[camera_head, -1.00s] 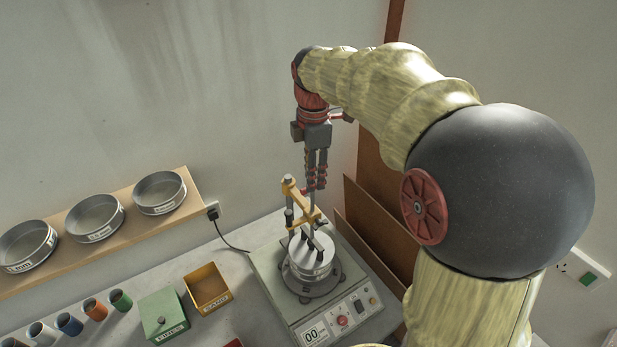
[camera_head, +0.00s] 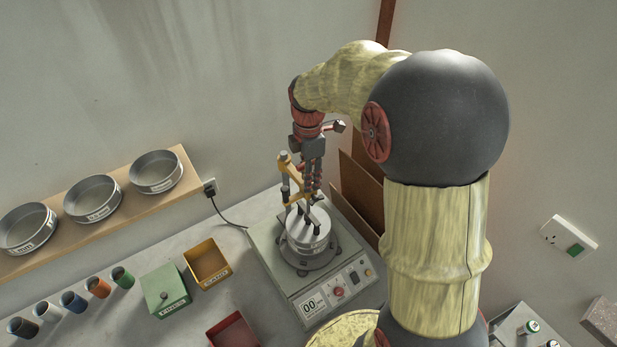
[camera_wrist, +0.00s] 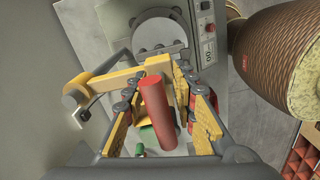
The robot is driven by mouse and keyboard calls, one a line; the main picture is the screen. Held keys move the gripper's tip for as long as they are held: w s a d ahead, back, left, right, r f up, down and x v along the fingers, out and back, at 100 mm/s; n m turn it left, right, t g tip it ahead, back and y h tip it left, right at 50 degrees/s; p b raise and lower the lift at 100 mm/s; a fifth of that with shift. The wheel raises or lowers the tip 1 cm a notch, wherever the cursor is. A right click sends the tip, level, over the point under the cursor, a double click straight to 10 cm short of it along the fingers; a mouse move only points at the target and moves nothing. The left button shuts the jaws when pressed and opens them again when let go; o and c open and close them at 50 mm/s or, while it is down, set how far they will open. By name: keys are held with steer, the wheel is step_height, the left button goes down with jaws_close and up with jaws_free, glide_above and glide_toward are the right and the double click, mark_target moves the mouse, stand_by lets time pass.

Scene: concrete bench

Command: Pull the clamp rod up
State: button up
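The sieve shaker (camera_head: 272,262) stands on the bench with a round metal sieve (camera_head: 303,237) on its platform. A yellow clamp frame (camera_head: 285,166) with a grey post rises beside the sieve; its yellow arm also shows in the wrist view (camera_wrist: 97,80). My gripper (camera_head: 311,190) points down over the clamp, close to it. In the wrist view a red cylinder (camera_wrist: 158,112), apparently the clamp rod's handle, lies between the fingers of my gripper (camera_wrist: 160,98). The fingers look spread, with narrow gaps beside the cylinder. In the head view my fingers hide the rod.
A brown board (camera_head: 362,195) leans close to the shaker's right. Left of it are a yellow bin (camera_head: 206,264), a green box (camera_head: 165,289), a red tray (camera_head: 234,332) and several coloured cups. A wall shelf (camera_head: 130,210) holds 3 sieves.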

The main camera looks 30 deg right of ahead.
steer(key=shift+f, duration=0.2)
steer(key=shift+c, duration=0.4)
jaws_close()
steer(key=shift+r, duration=0.1)
stand_by(0.5)
